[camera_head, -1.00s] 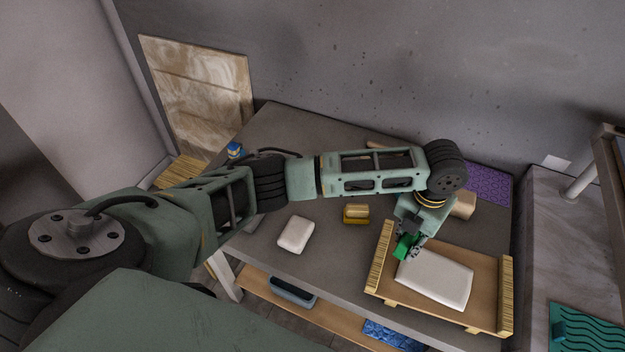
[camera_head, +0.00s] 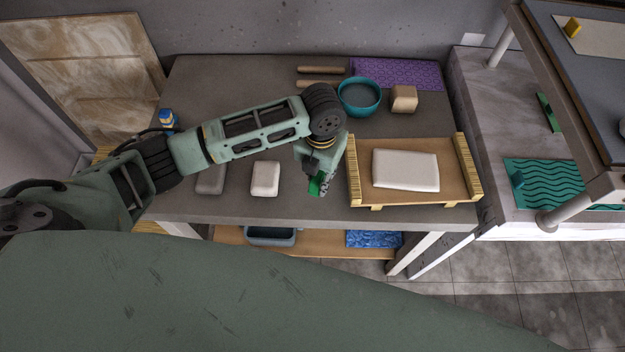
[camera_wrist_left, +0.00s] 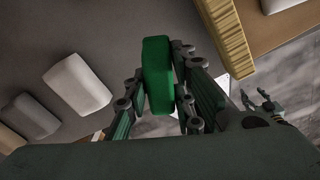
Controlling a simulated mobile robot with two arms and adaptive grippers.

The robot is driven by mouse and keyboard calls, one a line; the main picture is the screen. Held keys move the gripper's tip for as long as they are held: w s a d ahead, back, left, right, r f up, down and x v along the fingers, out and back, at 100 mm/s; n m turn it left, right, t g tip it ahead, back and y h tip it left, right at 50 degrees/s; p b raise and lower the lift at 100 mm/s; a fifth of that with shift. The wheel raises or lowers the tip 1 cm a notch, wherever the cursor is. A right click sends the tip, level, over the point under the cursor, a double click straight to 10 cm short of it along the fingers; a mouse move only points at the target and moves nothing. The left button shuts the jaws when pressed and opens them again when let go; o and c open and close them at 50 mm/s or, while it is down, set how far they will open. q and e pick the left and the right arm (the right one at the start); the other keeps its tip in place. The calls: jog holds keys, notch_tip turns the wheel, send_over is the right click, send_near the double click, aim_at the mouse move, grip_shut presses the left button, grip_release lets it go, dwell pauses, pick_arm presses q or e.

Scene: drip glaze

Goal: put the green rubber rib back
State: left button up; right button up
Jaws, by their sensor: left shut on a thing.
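The green rubber rib (camera_wrist_left: 157,75) is held between the fingers of my left gripper (camera_wrist_left: 160,95) in the left wrist view. In the head view the rib (camera_head: 315,186) shows below my left gripper (camera_head: 320,183), which is shut on it. They are over the front part of the grey table, just left of the wooden board with ridged side rails (camera_head: 422,199). I cannot tell the exact height above the table. My right gripper is not seen in the head view; a small gripper-like part shows at the right of the left wrist view, but I cannot tell its state.
A white slab (camera_head: 405,170) lies on the board. A pale block (camera_head: 265,178) and a grey block (camera_head: 211,180) lie to the left. A teal bowl (camera_head: 360,110), a tan block (camera_head: 404,98) and a purple mat (camera_head: 415,74) are at the back. A teal wavy mat (camera_head: 560,190) lies right.

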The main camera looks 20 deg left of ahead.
pick_arm(q)
jog(key=shift+s+a+f, duration=0.35)
jog(key=shift+a+f, duration=0.1)
jog(key=shift+a, duration=0.25)
notch_tip(320, 180, down, 3)
jog(key=shift+f+p, duration=0.1)
jog(key=shift+p, duration=0.6)
jog(key=shift+f, duration=0.45)
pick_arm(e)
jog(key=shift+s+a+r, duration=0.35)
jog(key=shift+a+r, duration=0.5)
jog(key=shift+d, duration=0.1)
pick_arm(q)
jog(key=shift+f, duration=0.15)
jog(key=o, duration=1)
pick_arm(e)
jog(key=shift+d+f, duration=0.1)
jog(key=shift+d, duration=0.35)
